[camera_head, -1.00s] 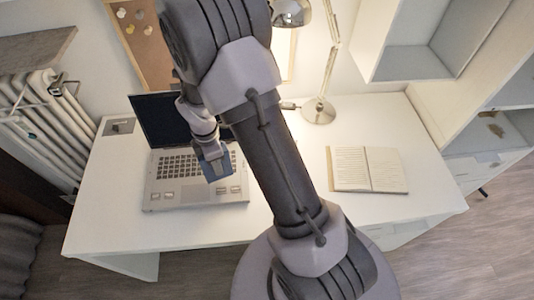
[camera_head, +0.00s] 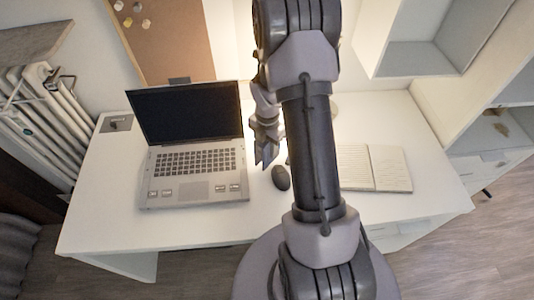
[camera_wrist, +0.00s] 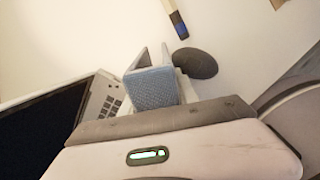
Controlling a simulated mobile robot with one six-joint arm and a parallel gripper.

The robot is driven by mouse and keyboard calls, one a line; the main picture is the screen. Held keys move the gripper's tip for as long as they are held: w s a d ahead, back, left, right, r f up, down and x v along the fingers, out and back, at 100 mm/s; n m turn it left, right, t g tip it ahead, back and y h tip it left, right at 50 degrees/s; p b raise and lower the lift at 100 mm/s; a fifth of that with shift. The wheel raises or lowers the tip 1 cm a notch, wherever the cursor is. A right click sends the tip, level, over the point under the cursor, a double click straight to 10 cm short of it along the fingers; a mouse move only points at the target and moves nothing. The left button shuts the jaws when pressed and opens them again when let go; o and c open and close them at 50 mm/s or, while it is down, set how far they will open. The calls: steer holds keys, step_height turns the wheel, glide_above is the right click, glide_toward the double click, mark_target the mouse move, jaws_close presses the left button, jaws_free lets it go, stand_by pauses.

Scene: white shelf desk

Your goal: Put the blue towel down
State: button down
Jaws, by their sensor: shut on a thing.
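My gripper (camera_head: 265,150) is over the white desk (camera_head: 105,205), between the laptop and my own arm in the head view. In the wrist view it is shut on the blue towel (camera_wrist: 152,90), a folded, textured light-blue cloth. The towel hangs between the jaws, close to the mouse in the picture. In the head view the towel is seen almost edge-on, so its shape is unclear there. I cannot tell whether it touches the desk.
An open laptop (camera_head: 195,175) stands left of my gripper. A dark mouse (camera_head: 281,177) lies just right of it, on the desk. An open book (camera_head: 375,168) lies farther right. A yellow and blue stick-like thing (camera_wrist: 175,18) shows beyond the mouse in the wrist view. The desk's front strip is clear.

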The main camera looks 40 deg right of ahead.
step_height(320, 180, down, 2)
steer(key=shift+f, duration=0.25)
steer(key=shift+f+b, duration=0.15)
steer(key=shift+b, duration=0.15)
steer(key=c, duration=0.9)
jaws_free()
steer(key=shift+a, duration=0.1)
